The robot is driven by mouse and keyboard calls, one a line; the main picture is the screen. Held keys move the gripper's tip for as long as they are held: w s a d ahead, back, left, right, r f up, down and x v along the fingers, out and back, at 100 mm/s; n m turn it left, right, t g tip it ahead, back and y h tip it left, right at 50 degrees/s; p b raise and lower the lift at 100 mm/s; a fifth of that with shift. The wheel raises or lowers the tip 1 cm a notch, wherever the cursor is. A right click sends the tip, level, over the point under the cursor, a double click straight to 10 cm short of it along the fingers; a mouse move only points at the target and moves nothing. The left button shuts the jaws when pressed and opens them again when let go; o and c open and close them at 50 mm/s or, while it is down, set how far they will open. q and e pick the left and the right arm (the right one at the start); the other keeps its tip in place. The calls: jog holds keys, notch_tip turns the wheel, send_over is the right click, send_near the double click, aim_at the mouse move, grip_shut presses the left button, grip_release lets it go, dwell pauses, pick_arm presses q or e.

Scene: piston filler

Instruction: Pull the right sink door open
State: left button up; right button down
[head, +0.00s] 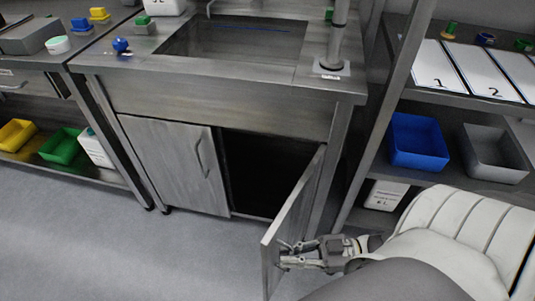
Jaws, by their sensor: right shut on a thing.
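The steel sink cabinet (225,120) stands in the middle of the head view. Its right sink door (296,208) is swung well out toward me, and the dark inside of the cabinet (258,173) shows behind it. The left sink door (170,160) is closed, with its curved handle (202,154) in view. My right gripper (287,257) is at the outer edge of the right door, near its front lower part, and is shut on the door's handle. The handle is mostly hidden by the fingers. My left gripper is not in view.
A shelf unit on the right holds a blue bin (417,142) and a grey bin (495,152). A bench on the left carries yellow (17,134) and green bins (62,147) below. The grey floor (150,255) in front of the cabinet is clear.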

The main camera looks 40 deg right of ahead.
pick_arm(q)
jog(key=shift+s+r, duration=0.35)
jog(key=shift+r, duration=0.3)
pick_arm(e)
jog(key=shift+s+d+n+g+y, duration=0.45)
jog(key=shift+s+d+g, duration=0.3)
jog(key=shift+s, duration=0.3)
jog(key=shift+s+d+n+g+y, duration=0.35)
jog(key=shift+s+d+n+g, duration=0.3)
jog(key=shift+s, duration=0.4)
jog(key=shift+d, duration=0.1)
jog(key=c, duration=1.8)
grip_release()
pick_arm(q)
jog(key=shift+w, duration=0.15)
pick_arm(e)
jog(key=v, duration=1.2)
